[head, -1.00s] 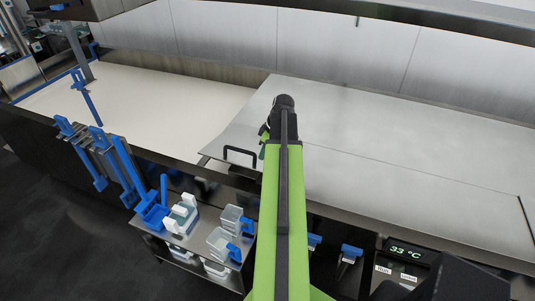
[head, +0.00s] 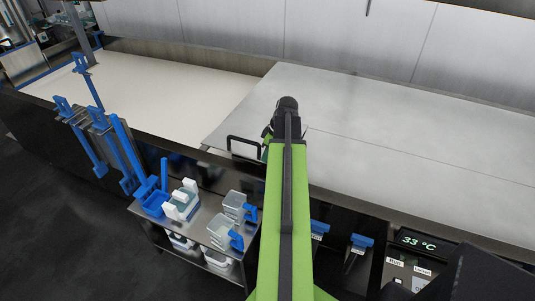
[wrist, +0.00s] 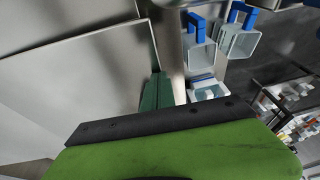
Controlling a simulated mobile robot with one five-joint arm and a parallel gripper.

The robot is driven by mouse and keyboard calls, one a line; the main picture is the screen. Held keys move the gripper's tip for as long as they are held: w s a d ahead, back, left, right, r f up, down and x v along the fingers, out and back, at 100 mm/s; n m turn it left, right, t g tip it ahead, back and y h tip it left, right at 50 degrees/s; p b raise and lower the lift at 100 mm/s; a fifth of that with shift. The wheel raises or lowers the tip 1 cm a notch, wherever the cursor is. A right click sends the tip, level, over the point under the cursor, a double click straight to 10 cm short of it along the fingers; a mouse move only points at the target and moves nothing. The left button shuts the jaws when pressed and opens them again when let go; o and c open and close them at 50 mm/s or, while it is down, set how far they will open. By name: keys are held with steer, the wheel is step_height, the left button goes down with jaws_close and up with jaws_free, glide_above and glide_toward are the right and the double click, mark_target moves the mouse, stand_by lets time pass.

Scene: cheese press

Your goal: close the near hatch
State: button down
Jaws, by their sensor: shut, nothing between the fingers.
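The near hatch (head: 400,182) is a flat grey metal panel along the counter's front, right of the pale open basin. A thin seam parts it from the panel behind. A black bar handle (head: 243,143) stands near its left front corner. It looks about level; I cannot tell if it is fully flush. My gripper (head: 267,135) is just right of the handle, over the panel's front left part, mostly hidden behind my arm. In the wrist view my gripper's dark green fingers (wrist: 157,92) are together and empty, beside the grey panel (wrist: 75,85). Contact cannot be told.
The open basin (head: 160,88) holds a pale, even surface. Blue-handled tools (head: 115,150) hang at its front. A low metal cart (head: 185,232) with clear tubs (head: 222,228) stands below the counter. A display (head: 421,242) reads 33 °C at the lower right. Dark floor is clear at left.

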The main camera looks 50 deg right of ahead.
steer(key=shift+a+f, duration=0.1)
steer(key=shift+f, duration=0.2)
